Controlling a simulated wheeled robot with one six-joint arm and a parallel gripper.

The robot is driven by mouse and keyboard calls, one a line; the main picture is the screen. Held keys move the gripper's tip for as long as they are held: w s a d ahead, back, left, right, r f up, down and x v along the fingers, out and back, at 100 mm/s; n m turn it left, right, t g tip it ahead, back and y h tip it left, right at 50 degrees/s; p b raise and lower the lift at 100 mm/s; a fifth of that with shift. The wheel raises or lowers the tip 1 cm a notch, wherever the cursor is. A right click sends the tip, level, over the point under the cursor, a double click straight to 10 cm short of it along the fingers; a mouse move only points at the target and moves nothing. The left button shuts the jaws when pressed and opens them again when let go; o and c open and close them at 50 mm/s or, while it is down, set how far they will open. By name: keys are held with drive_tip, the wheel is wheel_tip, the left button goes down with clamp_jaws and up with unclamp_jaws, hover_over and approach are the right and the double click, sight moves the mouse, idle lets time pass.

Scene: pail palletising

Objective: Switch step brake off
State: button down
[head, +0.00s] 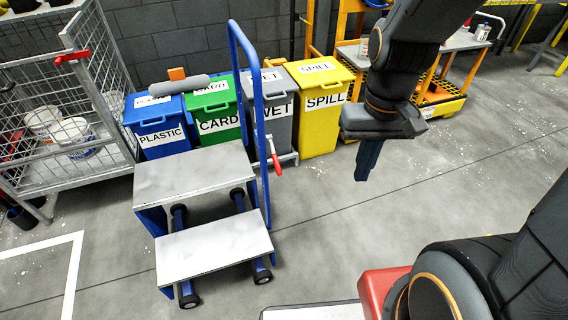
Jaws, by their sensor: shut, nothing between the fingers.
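The blue step (215,247) with two grey treads stands on the floor left of centre, on small dark wheels. A blue handrail (250,70) rises along its right side. A lever with a red grip (277,166), which looks like the step brake, sticks out from the rail's right side and points downward. My gripper (367,175) hangs pointing down to the right of the red grip, clearly apart from it. Its fingers are together and empty. Whether the brake is on or off cannot be told.
Behind the step stand a blue bin (160,128), a green bin (212,112), a grey bin (272,110) and a yellow bin (320,105). A wire cage (100,60) with pails is at left. An orange-framed cart (440,75) stands back right. Floor right of the step is clear.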

drive_tip(key=w+a+f+m+g+y+b, duration=0.1)
drive_tip(key=w+a+f+m+y+b, duration=0.15)
drive_tip(key=w+f, duration=0.35)
drive_tip(key=w+a+f+m+g+y+b, duration=0.1)
drive_tip(key=w+a+f+m+g+y, duration=0.1)
drive_tip(key=w+f+m+y, duration=0.3)
drive_tip(key=m+t+y+b, duration=0.1)
drive_tip(key=m+t+y, duration=0.2)
drive_tip(key=t+y, duration=0.15)
approach(274, 156)
drive_tip(key=w+d+f, duration=0.3)
drive_tip(key=d+f, duration=0.1)
drive_tip(key=f, duration=0.3)
drive_tip(key=shift+s+d+r+g+y, duration=0.1)
drive_tip(key=shift+s+g+y, duration=0.05)
drive_tip(key=shift+g+y, duration=0.3)
drive_tip(key=s+a+p, duration=0.2)
drive_tip(key=a, duration=0.7)
drive_tip(key=shift+f, duration=0.45)
